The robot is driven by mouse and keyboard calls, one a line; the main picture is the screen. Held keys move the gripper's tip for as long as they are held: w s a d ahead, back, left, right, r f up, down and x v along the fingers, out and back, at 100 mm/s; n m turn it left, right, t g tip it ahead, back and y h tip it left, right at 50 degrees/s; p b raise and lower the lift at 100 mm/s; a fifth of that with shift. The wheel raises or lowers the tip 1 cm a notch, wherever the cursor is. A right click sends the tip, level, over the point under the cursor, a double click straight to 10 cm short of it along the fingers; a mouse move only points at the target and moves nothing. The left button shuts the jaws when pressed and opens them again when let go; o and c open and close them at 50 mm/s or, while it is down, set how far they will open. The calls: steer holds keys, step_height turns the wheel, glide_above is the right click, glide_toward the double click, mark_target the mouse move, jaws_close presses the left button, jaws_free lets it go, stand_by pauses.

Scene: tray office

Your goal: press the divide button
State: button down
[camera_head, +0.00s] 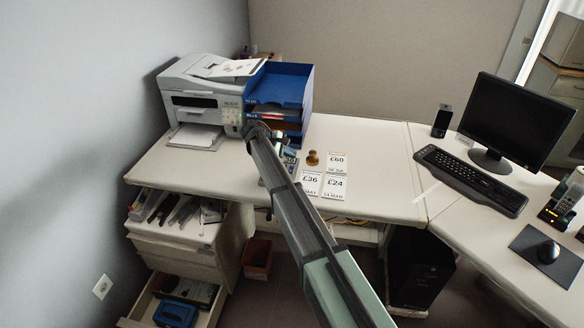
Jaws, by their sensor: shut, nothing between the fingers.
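A small dark device with bluish-grey parts, which looks like a calculator (290,158), lies on the desk in front of the blue tray stack. My own arm crosses in front of it and covers most of it. The divide button cannot be made out. My arm reaches up from the bottom of the picture to a dark joint by the printer's right side. My gripper's fingers do not show; they seem hidden behind the arm. Whether anything touches the device cannot be seen.
A printer (196,92) and blue letter trays (296,80) stand behind. A brown stamp (312,158) and price cards (335,187) lie just right of the arm. A keyboard (470,180) and monitor (515,120) stand farther right. The desk between is clear.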

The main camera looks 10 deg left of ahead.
steer(key=shift+r, duration=1.15)
